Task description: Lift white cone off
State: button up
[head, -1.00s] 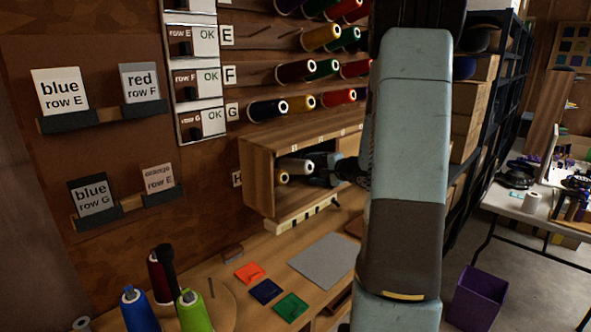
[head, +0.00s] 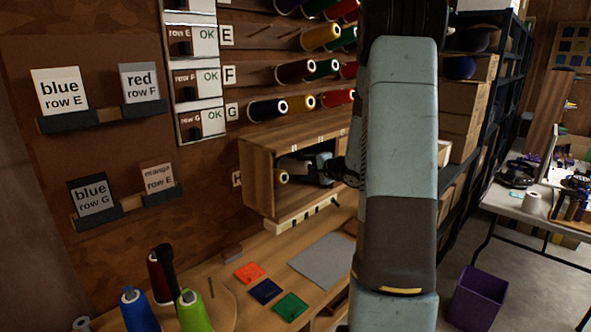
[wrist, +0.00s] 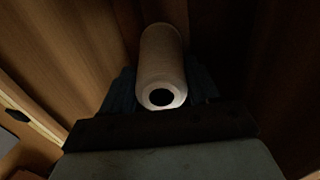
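The white cone (wrist: 162,65) lies in the wooden wall box (head: 258,178), its round end with a dark hole facing the wrist camera. My gripper (wrist: 162,88) reaches into the box, with a dark finger on each side of the cone. The fingers look close to its sides, but I cannot tell whether they press on it.
Wooden box walls are close around my gripper. Thread cones (head: 268,109) stick out on pegs above the box. Below, the bench holds a grey mat (head: 322,258), coloured patches (head: 266,291) and upright cones (head: 190,312). A purple bin (head: 477,297) stands at the right.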

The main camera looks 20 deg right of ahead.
jog(key=c, duration=0.6)
jog(key=v, duration=1.1)
jog(key=shift+s+f, duration=0.15)
jog(key=shift+s, duration=0.05)
dwell(0.5)
jog(key=shift+d, duration=0.1)
jog(key=shift+s+d+r, duration=0.35)
jog(key=shift+s+r, duration=0.35)
jog(key=shift+s, duration=0.2)
jog(key=shift+s+d+r, duration=0.3)
jog(key=shift+s+r, duration=0.4)
jog(key=shift+s, duration=0.2)
